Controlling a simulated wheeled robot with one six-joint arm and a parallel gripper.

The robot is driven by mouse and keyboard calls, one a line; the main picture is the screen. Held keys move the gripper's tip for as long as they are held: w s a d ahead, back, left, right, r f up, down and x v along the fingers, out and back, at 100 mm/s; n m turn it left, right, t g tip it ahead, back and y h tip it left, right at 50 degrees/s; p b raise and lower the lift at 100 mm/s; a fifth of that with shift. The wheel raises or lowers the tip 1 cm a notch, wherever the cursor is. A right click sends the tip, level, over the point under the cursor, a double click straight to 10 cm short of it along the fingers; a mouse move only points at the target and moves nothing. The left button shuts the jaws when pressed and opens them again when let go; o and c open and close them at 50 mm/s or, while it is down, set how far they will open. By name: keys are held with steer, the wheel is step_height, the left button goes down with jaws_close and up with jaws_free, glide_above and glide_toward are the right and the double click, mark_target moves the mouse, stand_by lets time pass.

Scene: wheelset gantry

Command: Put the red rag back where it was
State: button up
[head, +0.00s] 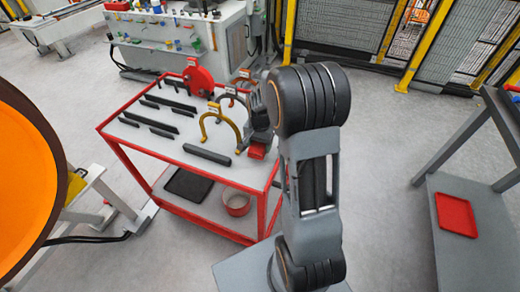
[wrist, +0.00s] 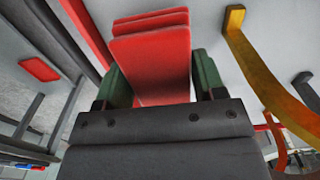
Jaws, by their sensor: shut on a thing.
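The red rag (wrist: 150,55) is a folded red slab between the two green-padded fingers of my gripper (wrist: 160,78) in the wrist view. My gripper is shut on it. In the head view my gripper (head: 259,138) is over the right front part of the red-framed cart (head: 190,152), and the rag (head: 257,151) shows as a small red block below it. The rag is at or just above the grey top; I cannot tell if it touches. My arm hides part of the cart's right side.
On the cart stand a yellow horseshoe-shaped gauge (head: 221,130) close left of my gripper, a red disc-shaped piece (head: 198,80) and several black bars (head: 207,155). A bucket (head: 237,202) is on its lower shelf. A red tray (head: 455,214) lies on a grey bench's lower shelf at right.

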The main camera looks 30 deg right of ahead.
mark_target(260, 150)
steer(key=shift+d+f, duration=0.2)
steer(key=shift+f, duration=0.25)
steer(key=shift+w+f, duration=0.1)
steer(key=shift+f, duration=1.2)
